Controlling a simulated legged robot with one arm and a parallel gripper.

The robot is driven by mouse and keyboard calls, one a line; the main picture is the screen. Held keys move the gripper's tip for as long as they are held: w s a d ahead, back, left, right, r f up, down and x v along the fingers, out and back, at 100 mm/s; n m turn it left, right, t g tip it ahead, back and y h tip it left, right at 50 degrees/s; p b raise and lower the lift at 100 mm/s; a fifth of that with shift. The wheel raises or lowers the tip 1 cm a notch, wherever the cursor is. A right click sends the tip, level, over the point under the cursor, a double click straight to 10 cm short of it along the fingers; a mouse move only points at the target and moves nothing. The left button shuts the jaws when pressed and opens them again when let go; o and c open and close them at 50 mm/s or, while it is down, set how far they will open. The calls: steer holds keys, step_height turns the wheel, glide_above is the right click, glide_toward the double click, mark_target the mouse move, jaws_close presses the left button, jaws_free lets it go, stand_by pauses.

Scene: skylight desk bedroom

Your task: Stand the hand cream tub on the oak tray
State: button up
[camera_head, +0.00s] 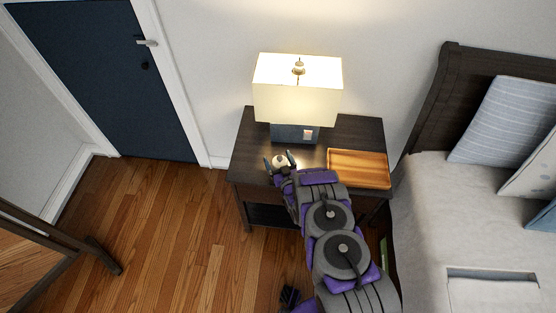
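The oak tray (350,156) lies flat on the right part of the dark nightstand, and its visible inside is empty. A small pale round thing, likely the hand cream tub (279,160), shows at the front left of the nightstand. My gripper (281,163) is at this pale thing, left of the tray, with its fingers on either side. The fingers and wrist hide part of it. I cannot tell whether the fingers touch it, or whether it rests on the top or is raised.
A lit lamp (297,90) with a cream shade stands at the back of the nightstand (254,135), behind my gripper. The bed (430,215) is close on the right. A wooden-framed piece (60,233) stands at left. Wooden floor is clear left of the nightstand.

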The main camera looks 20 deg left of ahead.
steer(key=shift+f, duration=0.2)
steer(key=shift+f+p+v, duration=0.1)
steer(key=shift+p+v, duration=0.7)
steer(key=shift+v, duration=3.55)
steer(key=shift+f+p+v, duration=0.15)
steer(key=shift+p+v, duration=0.6)
steer(key=shift+v, duration=3.55)
steer(key=shift+s, duration=0.1)
